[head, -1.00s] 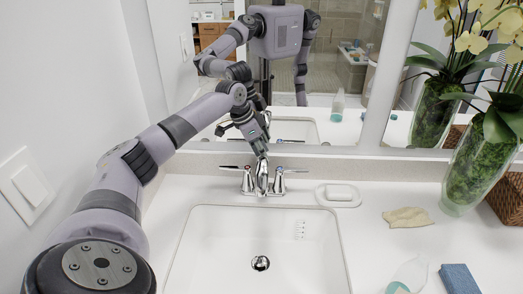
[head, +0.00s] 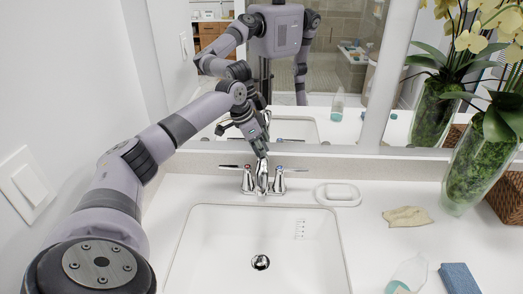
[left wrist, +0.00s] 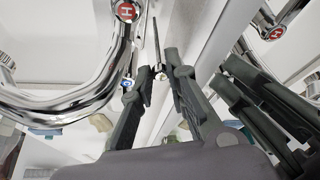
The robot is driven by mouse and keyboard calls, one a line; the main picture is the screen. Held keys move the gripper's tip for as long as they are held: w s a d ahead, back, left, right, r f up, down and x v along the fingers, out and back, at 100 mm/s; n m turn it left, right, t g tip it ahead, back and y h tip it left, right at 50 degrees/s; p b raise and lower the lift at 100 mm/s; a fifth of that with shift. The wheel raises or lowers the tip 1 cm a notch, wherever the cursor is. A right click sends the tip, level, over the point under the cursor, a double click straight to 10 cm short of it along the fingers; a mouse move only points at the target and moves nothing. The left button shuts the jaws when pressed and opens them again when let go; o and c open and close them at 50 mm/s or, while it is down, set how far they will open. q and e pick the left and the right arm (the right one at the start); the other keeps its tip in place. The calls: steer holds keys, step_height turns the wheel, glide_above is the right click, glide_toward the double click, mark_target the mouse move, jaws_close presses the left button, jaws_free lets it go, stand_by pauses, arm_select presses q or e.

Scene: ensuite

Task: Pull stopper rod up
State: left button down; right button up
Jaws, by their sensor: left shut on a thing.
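The chrome faucet (head: 262,183) stands behind the sink (head: 205,235), with a lever handle on each side. My left gripper (head: 261,153) reaches down just behind the faucet spout. In the left wrist view its fingers (left wrist: 159,72) are closed around the small metal knob of the thin stopper rod (left wrist: 156,45). The rod is hidden behind the gripper and faucet in the head view. The drain stopper (head: 260,262) shows in the sink bottom. My right gripper is not directly in view.
A mirror (head: 290,100) rises close behind the faucet and reflects me. A soap dish (head: 338,194), a beige cloth (head: 407,217), a clear bottle (head: 408,274), a blue sponge (head: 459,278) and an orchid vase (head: 478,165) stand to the right. A wall closes the left side.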

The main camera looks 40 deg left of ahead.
arm_select(q)
steer(key=shift+r, duration=0.1)
step_height(320, 180, up, 3)
steer(key=p, duration=0.3)
steer(key=shift+a, duration=0.1)
steer(key=shift+w, duration=0.15)
steer(key=c, duration=1.9)
jaws_free()
steer(key=shift+c, duration=0.2)
steer(key=shift+o, duration=0.6)
steer(key=v, duration=1.2)
steer(key=shift+s, duration=0.2)
